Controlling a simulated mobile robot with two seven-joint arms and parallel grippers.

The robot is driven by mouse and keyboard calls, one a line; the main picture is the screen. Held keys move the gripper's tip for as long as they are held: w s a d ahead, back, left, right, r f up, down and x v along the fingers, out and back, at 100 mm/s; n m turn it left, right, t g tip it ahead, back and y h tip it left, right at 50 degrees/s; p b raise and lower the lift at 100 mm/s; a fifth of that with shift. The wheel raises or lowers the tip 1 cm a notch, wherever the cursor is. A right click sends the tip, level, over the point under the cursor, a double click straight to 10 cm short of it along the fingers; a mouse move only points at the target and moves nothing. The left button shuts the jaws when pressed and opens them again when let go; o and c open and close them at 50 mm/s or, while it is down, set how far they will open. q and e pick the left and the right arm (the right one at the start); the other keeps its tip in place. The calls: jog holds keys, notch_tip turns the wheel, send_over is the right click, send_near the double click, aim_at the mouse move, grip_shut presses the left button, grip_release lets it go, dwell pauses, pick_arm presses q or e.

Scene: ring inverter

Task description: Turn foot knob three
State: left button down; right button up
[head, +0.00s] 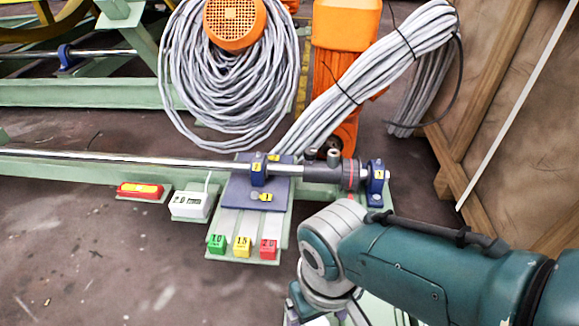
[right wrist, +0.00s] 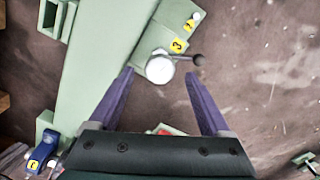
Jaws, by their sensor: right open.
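In the right wrist view a round silver knob (right wrist: 160,68) with a short dark lever and ball end sits on a green foot plate. A yellow label marked 3 (right wrist: 178,45) is just beyond it. My right gripper (right wrist: 160,76) is open, with its purple fingers on either side of the knob's near side. The knob lies between or just past the fingertips; I cannot tell whether they touch it. In the head view my right arm (head: 400,262) comes in from the right, and its gripper is mostly hidden at the bottom edge. My left gripper is not in view.
A steel shaft (head: 130,157) on blue bearing blocks crosses the head view. Green, yellow and red numbered blocks (head: 242,246) stand on a green plate. Cable coils (head: 230,90) and an orange machine are behind; a wooden crate (head: 515,120) is at right. Floor at left is open.

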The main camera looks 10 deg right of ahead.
notch_tip(320, 180, up, 8)
jog(key=p, duration=0.6)
jog(key=shift+f, duration=0.1)
